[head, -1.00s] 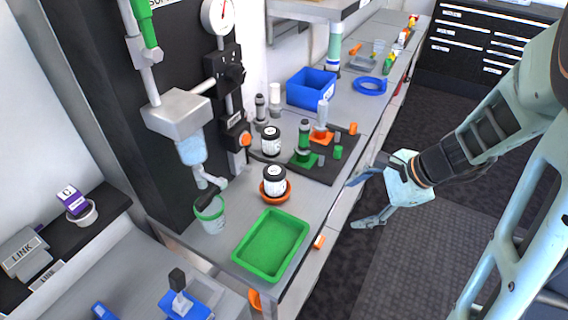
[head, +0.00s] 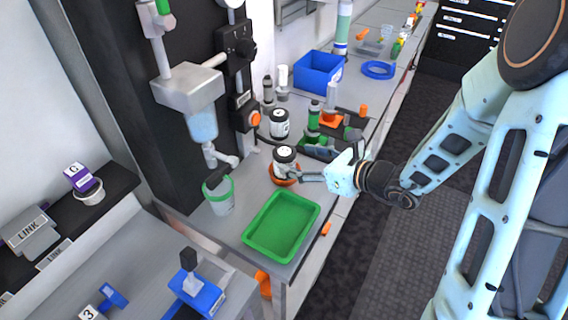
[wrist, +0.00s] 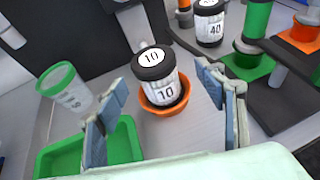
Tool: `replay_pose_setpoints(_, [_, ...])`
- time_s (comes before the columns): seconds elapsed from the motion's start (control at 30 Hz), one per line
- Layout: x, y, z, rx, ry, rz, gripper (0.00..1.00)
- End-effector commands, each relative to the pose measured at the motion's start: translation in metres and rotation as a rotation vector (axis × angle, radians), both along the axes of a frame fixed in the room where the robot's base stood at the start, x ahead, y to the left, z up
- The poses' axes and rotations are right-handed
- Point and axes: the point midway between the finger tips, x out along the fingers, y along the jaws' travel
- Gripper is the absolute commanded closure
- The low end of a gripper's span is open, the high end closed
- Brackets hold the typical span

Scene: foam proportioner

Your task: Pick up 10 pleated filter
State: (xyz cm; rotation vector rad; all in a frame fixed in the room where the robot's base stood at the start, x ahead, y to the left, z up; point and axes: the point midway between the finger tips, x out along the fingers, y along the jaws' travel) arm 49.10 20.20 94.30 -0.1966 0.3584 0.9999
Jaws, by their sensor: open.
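The pleated filter marked 10 (wrist: 163,83) is a white jar-like cylinder with a black cap. It stands, slightly tilted in the wrist picture, in an orange dish (wrist: 165,108) on the grey bench. In the head view the filter (head: 285,164) sits behind the green tray. My gripper (head: 311,164) has come in from the right, beside the filter. In the wrist view its two fingers (wrist: 158,105) are wide apart, with the filter ahead between their lines and nothing held. Whether a finger touches the dish cannot be told.
A similar jar marked 40 (wrist: 209,24) stands behind. Green and orange stands with cylinders (head: 314,114) are close behind my gripper. A green tray (head: 248,246) lies in front, and a green-rimmed cup (head: 219,195) stands left. A blue bin (head: 318,77) is farther back.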

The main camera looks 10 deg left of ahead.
Motion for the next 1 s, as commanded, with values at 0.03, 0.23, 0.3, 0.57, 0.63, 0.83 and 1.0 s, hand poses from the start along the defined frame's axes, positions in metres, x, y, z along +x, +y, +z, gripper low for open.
replay_pose_setpoints(0.03, [0.002, 0.003, -0.002, 0.0, 0.0, 0.0, 0.36])
replay_pose_setpoints(0.23, [0.006, 0.019, -0.014, 0.0, 0.003, 0.003, 0.36])
replay_pose_setpoints(0.3, [0.009, 0.028, -0.02, 0.0, 0.003, 0.003, 0.36])
replay_pose_setpoints(0.57, [0.021, 0.045, -0.029, -0.002, 0.0, 0.0, 0.36])
replay_pose_setpoints(0.63, [0.022, 0.046, -0.029, -0.002, 0.0, -0.001, 0.36])
replay_pose_setpoints(0.83, [0.022, 0.045, -0.029, -0.002, -0.001, 0.0, 0.45])
replay_pose_setpoints(1.0, [0.022, 0.045, -0.029, -0.002, -0.001, 0.0, 0.64])
